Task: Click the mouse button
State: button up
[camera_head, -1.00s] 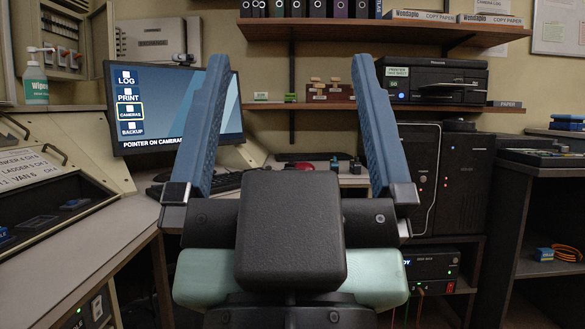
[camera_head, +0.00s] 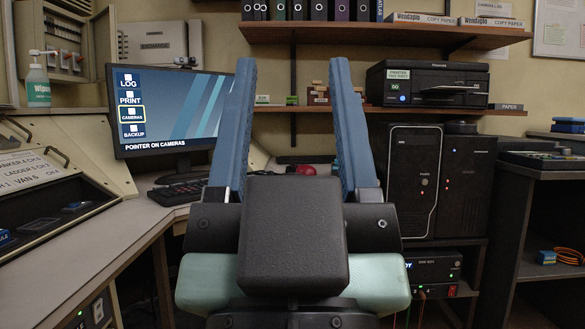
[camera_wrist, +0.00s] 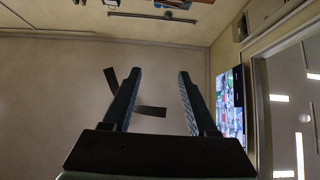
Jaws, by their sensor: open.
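The monitor (camera_head: 175,108) stands at the left in the head view. It lists LOG, PRINT, CAMERAS and BACKUP; CAMERAS is outlined in yellow, and the bottom line reads "POINTER ON CAMERAS". A small red rounded thing (camera_head: 302,169), possibly the mouse, shows on the desk between my fingers; its lower part is hidden behind my gripper. My gripper (camera_head: 293,62) is open and empty, with its blue fingers pointing up in front of the desk. In the wrist view my gripper (camera_wrist: 159,72) is apart from everything, facing a bare wall.
A black keyboard (camera_head: 178,192) lies below the monitor. A sloped console (camera_head: 62,178) fills the left. A printer (camera_head: 427,84) stands above a black computer tower (camera_head: 414,180) at the right. A shelf (camera_head: 380,33) with binders runs overhead. The wrist view shows a screen of many pictures (camera_wrist: 229,105).

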grip_shut()
dwell(1.3)
